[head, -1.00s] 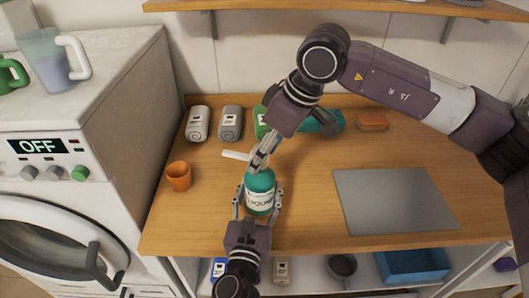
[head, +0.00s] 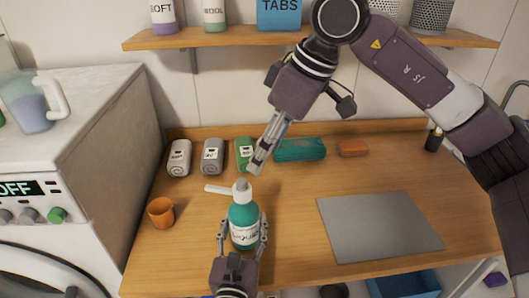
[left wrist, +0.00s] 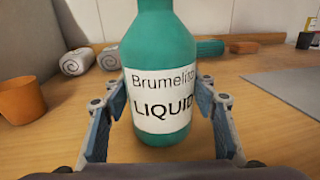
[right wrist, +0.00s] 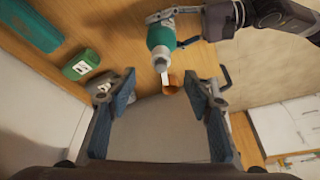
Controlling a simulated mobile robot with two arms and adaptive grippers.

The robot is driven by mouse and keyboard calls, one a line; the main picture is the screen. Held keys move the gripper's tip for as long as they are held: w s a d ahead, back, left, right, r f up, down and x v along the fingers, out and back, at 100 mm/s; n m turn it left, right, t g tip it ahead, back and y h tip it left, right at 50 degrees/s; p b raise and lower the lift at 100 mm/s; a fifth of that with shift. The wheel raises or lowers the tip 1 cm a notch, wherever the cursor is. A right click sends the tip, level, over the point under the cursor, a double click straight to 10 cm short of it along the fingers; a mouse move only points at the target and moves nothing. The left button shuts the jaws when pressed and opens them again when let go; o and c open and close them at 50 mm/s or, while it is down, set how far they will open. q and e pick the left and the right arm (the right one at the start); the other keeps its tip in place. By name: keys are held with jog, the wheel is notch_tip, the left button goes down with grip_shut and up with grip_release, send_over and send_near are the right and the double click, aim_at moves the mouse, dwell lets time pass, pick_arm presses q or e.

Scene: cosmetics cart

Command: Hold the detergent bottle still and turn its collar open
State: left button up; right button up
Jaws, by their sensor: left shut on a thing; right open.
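The detergent bottle (head: 244,222) is teal with a white "LIQUID" label and stands upright on the wooden counter. Its grey collar (head: 241,189) and white spout (head: 219,190) are on top, the spout pointing left in the head view. My left gripper (head: 243,238) is shut on the bottle's body from the front; in the left wrist view its fingers flank the labelled bottle (left wrist: 163,85). My right gripper (head: 257,166) is open and empty, above and behind the collar, apart from it. The right wrist view shows the bottle (right wrist: 161,38) beyond its open fingers (right wrist: 160,105).
An orange cup (head: 161,213) stands left of the bottle. Rolled towels (head: 179,158), a teal roll (head: 300,149) and an orange block (head: 353,148) line the back. A grey mat (head: 375,227) lies right. A shelf (head: 400,38) overhangs the back; the washing machine stands left.

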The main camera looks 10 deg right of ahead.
aim_at(228, 190)
jog(key=shift+c, duration=0.3)
jog(key=shift+a, duration=0.1)
jog(key=shift+c, duration=1.2)
jog(key=shift+a, duration=0.25)
jog(key=shift+c, duration=1.4)
jog(key=a+m, duration=0.1)
jog(key=m, duration=0.1)
jog(key=w+a+f+m+h, duration=0.1)
jog(key=a+m, duration=0.1)
jog(key=w+a+m, duration=0.1)
jog(key=a, duration=0.1)
jog(key=shift+f+m+h, duration=0.15)
jog(key=shift+m+h, duration=0.15)
jog(key=shift+m, duration=0.1)
grip_shut()
jog(key=w+a+m+t+h, duration=0.1)
jog(key=w+a+m+h, duration=0.3)
jog(key=m, duration=0.6)
notch_tip(228, 190, down, 9)
jog(key=shift+s+d+f+y, duration=0.15)
jog(key=shift+s+y, duration=0.1)
jog(key=shift+y, duration=0.05)
